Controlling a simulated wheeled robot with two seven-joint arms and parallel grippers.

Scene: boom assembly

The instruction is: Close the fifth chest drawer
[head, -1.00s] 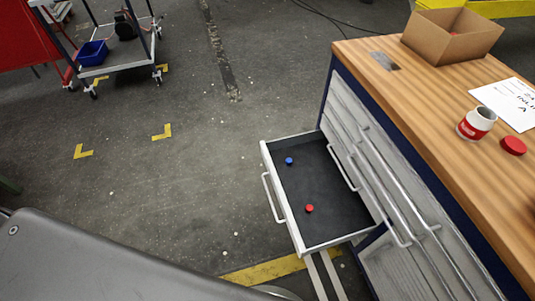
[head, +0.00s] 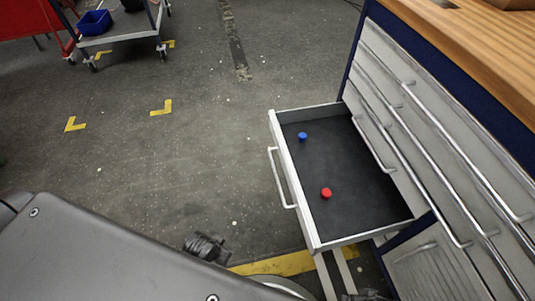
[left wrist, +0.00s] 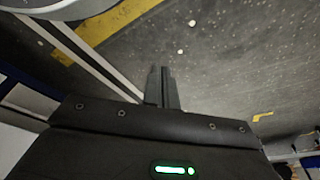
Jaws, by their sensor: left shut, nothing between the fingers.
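The open chest drawer (head: 316,236) has a dark lined floor and a pale front. It sticks out from the chest (head: 455,110) to the left. Its bar handle (head: 282,178) is on the front face. My left gripper (head: 207,246) is in the head view, left of the drawer front and apart from it. In the left wrist view its fingers (left wrist: 160,84) are together, with nothing between them. A small dark part, perhaps my right gripper (head: 362,297), shows at the bottom edge below the drawer; its jaws cannot be made out.
A blue cap (head: 302,137) and a red cap (head: 326,193) lie in the drawer. The other drawer fronts in view look shut. A wooden worktop (head: 480,40) tops the chest. A cart (head: 120,42) with a blue bin stands far left. The floor left of the drawer is clear.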

